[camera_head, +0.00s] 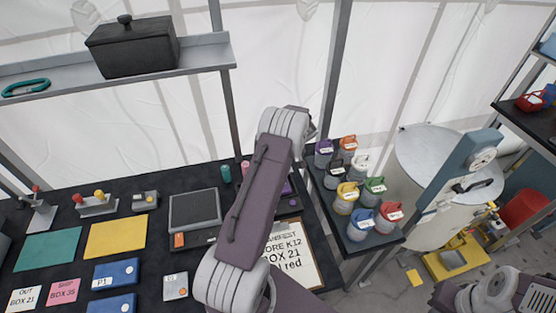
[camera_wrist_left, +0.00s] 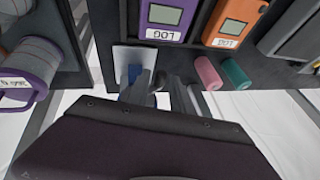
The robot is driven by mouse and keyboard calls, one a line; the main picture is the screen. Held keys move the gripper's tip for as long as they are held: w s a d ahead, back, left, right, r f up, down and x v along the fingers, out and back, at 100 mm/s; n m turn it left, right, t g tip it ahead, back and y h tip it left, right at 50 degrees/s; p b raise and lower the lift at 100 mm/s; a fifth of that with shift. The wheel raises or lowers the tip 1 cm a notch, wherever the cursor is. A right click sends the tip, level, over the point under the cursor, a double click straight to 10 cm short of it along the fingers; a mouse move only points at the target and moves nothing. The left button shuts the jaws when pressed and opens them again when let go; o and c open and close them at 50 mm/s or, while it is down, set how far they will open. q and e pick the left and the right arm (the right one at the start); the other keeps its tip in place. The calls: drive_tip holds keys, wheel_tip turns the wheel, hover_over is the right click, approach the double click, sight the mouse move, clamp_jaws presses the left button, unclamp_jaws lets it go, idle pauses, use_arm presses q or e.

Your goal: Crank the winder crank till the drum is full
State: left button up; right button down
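A blue-grey upright (camera_head: 462,172) with a round pale hub (camera_head: 482,158) and a dark handle (camera_head: 472,186) stands at the right in the head view. It may be the winder with its crank; I cannot make out how full any drum is. My left arm rises across the middle, and its gripper is hidden behind the arm there. In the left wrist view my left gripper (camera_wrist_left: 167,88) shows two fingers with a gap between them, near the table's edge and apart from the upright. My right arm shows at the bottom right corner; its gripper is out of frame.
A narrow dark stand (camera_head: 338,211) holds several colour-lidded jars between the table and the upright. The dark table (camera_head: 72,204) carries mats, boxes and devices. A yellow step-like base (camera_head: 457,259) and a red bucket (camera_head: 522,209) are at the right.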

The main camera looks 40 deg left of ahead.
use_arm(q)
clamp_jaws()
drive_tip(key=shift+f+b, duration=0.1)
drive_tip(key=shift+b, duration=0.6)
drive_tip(key=shift+w+d+m+g+y+b, duration=0.15)
drive_tip(key=shift+m+g+y+b, duration=0.15)
drive_tip(key=shift+g+y+b, duration=0.8)
drive_tip(key=shift+w+d+r+m+g+y+b, duration=0.1)
drive_tip(key=shift+r+m+g+y+b, duration=0.3)
drive_tip(key=shift+b, duration=1)
drive_tip(key=shift+w+d+r+m+g+y+b, duration=0.1)
drive_tip(key=shift+r+g+y+b, duration=0.35)
drive_tip(key=shift+g+y+b, duration=0.65)
drive_tip(key=shift+a+h, duration=0.1)
drive_tip(key=shift+h, duration=0.2)
drive_tip(key=shift+o, duration=2.2)
unclamp_jaws()
